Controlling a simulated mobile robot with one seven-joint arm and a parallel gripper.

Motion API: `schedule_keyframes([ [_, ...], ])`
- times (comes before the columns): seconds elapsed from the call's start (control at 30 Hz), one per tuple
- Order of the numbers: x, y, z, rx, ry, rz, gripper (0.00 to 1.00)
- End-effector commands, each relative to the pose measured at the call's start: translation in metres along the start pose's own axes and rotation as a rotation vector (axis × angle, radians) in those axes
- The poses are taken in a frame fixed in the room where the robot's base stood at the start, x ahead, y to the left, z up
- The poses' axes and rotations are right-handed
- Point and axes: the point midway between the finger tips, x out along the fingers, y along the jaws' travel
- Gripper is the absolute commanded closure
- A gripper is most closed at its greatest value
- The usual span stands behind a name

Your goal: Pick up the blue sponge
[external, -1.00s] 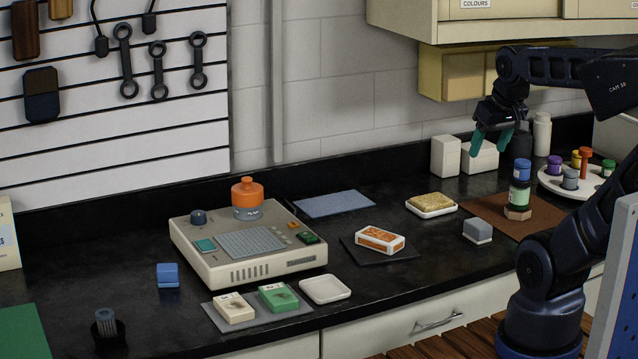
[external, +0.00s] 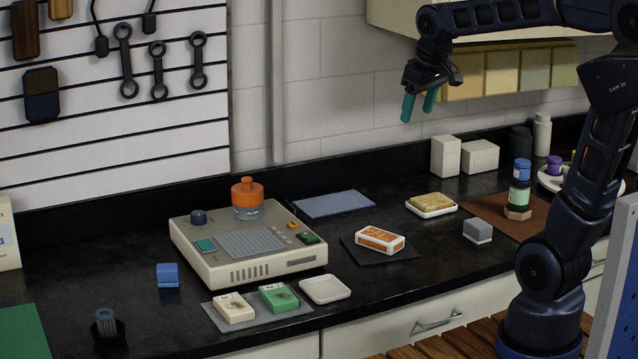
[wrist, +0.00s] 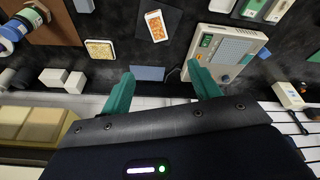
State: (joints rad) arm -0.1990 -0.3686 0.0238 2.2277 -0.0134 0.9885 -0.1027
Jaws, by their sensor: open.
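A small blue block (external: 168,275), which looks like the blue sponge, lies on the black counter left of the beige device. It also shows small at the right of the wrist view (wrist: 263,54). My gripper (external: 418,105) is open and empty, with its green fingers pointing down. It is high above the back of the counter, far to the right of the blue block. In the wrist view my gripper (wrist: 160,72) has its fingers spread with nothing between them.
The beige device (external: 250,268) with an orange-capped bottle (external: 247,188) stands between my gripper and the blue block. A yellow sponge on a white dish (external: 432,211), a card box (external: 380,239), a grey block (external: 477,230) and white boxes (external: 446,156) stand nearby.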

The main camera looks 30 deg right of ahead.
Motion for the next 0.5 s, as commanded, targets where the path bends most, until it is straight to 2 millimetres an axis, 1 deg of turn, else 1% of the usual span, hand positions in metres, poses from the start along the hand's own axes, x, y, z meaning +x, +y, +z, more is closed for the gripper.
schedule_keyframes([
  [0.03,0.005,-0.007,-0.017,-0.029,-0.011,-0.007,0.38],
  [0.1,0.01,-0.016,-0.037,-0.066,-0.021,-0.014,0.38],
  [0.27,0.025,-0.041,-0.081,-0.152,-0.046,-0.03,0.38],
  [0.3,0.029,-0.048,-0.092,-0.173,-0.051,-0.035,0.38],
  [0.37,0.036,-0.059,-0.108,-0.205,-0.06,-0.041,0.38],
  [0.5,0.056,-0.088,-0.143,-0.28,-0.082,-0.056,0.38],
])
